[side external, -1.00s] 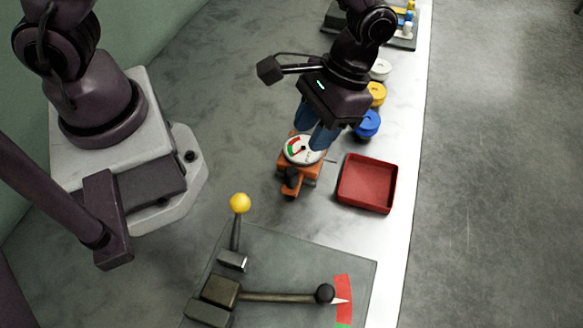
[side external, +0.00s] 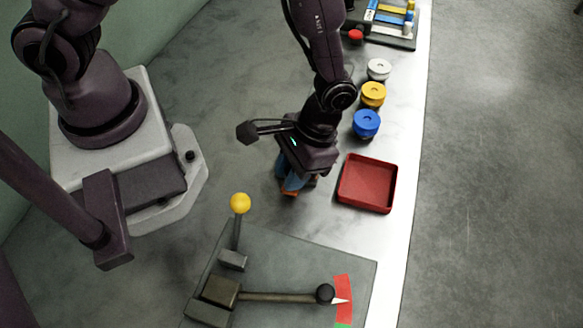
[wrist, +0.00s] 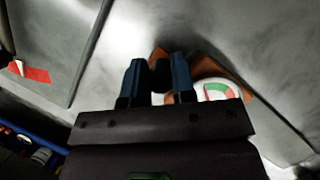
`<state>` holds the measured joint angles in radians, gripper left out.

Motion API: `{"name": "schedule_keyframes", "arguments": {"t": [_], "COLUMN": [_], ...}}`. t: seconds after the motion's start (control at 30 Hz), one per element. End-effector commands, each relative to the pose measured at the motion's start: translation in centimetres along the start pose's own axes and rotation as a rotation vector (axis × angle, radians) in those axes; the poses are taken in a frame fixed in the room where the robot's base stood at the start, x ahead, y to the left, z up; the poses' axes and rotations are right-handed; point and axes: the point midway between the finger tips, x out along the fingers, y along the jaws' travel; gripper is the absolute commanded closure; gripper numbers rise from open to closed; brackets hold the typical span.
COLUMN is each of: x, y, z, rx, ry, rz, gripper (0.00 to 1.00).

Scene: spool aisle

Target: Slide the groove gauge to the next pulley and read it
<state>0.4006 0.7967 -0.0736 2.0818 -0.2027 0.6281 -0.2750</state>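The groove gauge is an orange block (side external: 290,191) with a round white dial and a black knob. In the side view my gripper (side external: 291,186) is down over it and hides most of it, with a little orange showing below the blue fingers. In the wrist view the blue fingertips of my gripper (wrist: 158,78) stand apart, one on each side of the black knob (wrist: 160,73). The knob nearly fills the gap; whether both fingers touch it is unclear. The dial (wrist: 215,90), with red and green bands, is partly hidden. Blue (side external: 366,123), yellow (side external: 373,94) and white (side external: 379,69) pulleys stand in a row.
An empty red tray (side external: 367,184) lies right of the gauge. A grey plate (side external: 275,258) in front carries a yellow-knobbed lever (side external: 240,203) and a black-knobbed lever (side external: 325,293) by a red scale. A rack (side external: 397,38) and a red knob (side external: 355,36) are at the back.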

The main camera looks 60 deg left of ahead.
Motion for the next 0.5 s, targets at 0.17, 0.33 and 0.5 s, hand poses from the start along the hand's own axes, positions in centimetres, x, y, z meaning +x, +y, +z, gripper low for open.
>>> {"name": "schedule_keyframes", "arguments": {"t": [0.17,0.33,0.5], "x": [0.0,-0.4,-1.6], "y": [0.0,-0.9,-4.1], "z": [0.0,-1.0,-3.9], "rx": [0.0,-0.006,-0.01], "ry": [0.0,0.0,0.002], "rz": [0.0,0.002,0.003], "gripper": [1.0,1.0,1.0]}}
